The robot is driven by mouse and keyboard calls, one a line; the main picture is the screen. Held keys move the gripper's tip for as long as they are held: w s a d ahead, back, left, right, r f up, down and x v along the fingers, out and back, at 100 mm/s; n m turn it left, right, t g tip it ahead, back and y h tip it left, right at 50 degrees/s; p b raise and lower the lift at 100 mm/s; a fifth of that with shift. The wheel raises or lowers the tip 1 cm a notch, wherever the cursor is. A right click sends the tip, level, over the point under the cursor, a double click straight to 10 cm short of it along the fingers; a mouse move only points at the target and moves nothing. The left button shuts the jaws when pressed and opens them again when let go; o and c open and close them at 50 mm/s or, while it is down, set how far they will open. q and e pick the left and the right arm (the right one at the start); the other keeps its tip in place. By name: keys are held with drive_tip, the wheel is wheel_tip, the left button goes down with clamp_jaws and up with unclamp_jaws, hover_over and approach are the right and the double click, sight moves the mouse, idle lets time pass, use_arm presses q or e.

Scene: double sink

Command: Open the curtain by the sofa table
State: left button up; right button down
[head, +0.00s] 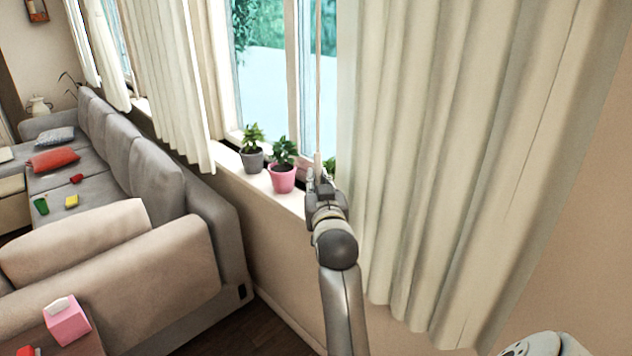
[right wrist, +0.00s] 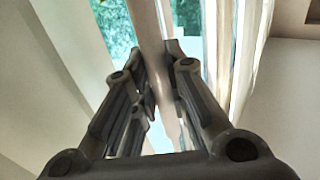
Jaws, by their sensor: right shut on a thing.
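A long cream curtain (head: 460,150) hangs in folds on the right of the window. A thin pale rod (head: 318,80) hangs upright in front of the glass, left of this curtain. My right gripper (head: 318,178) is shut on the rod's lower part, just above the window sill. In the right wrist view the rod (right wrist: 149,40) passes between the two fingers. Another cream curtain (head: 165,70) hangs on the window's left side. The glass between the two curtains is uncovered. My left gripper is not in view.
Potted plants stand on the sill (head: 236,165) left of my gripper, one in a grey pot (head: 252,160) and one in a pink pot (head: 283,179). A grey sofa (head: 190,210) stands at left. A pink tissue box (head: 67,321) is on a table at lower left.

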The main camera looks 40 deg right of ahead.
sight(319, 152)
drive_tip(key=c, duration=1.8)
unclamp_jaws()
drive_tip(key=shift+f, duration=0.3)
drive_tip(key=o, duration=0.4)
drive_tip(key=shift+w+d, duration=0.15)
drive_tip(key=shift+d, duration=0.1)
drive_tip(key=shift+a+r, duration=0.1)
drive_tip(key=shift+r, duration=0.05)
drive_tip(key=shift+r, duration=0.2)
wheel_tip(319, 152, up, 9)
drive_tip(key=shift+r, duration=0.2)
